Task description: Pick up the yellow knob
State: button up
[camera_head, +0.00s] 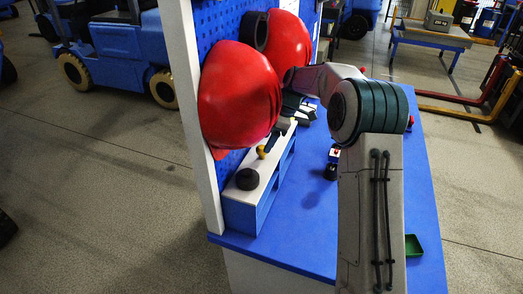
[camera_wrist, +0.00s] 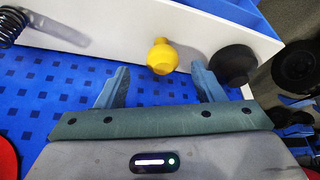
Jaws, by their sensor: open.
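The yellow knob (camera_wrist: 162,57) shows in the wrist view against a white shelf surface, round with a narrower top. My gripper (camera_wrist: 161,80) is open, with one blue-grey finger to each side of the knob's line. The knob lies just beyond the fingertips, between them in the picture, and nothing is held. In the head view the small yellow knob (camera_head: 261,152) sits on top of the white-topped blue shelf unit (camera_head: 262,186). My arm reaches over from the right there, and the fingertips are hard to make out.
A black round knob (camera_wrist: 233,63) is close beside the right finger. A dark coil spring (camera_wrist: 12,27) is at the left. Two red helmets (camera_head: 238,98) hang on the blue pegboard above the shelf. A green tray (camera_head: 413,246) lies on the blue bench (camera_head: 300,246), whose front area is clear.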

aim_at(263, 147)
jog(key=p+x, duration=0.2)
jog(key=x, duration=0.2)
jog(key=shift+s+a+f, duration=0.1)
jog(key=shift+s+a, duration=0.05)
jog(key=shift+a, duration=0.05)
jog(key=shift+a+f, duration=0.15)
jog(key=shift+f, duration=0.3)
jog(key=c, duration=1.1)
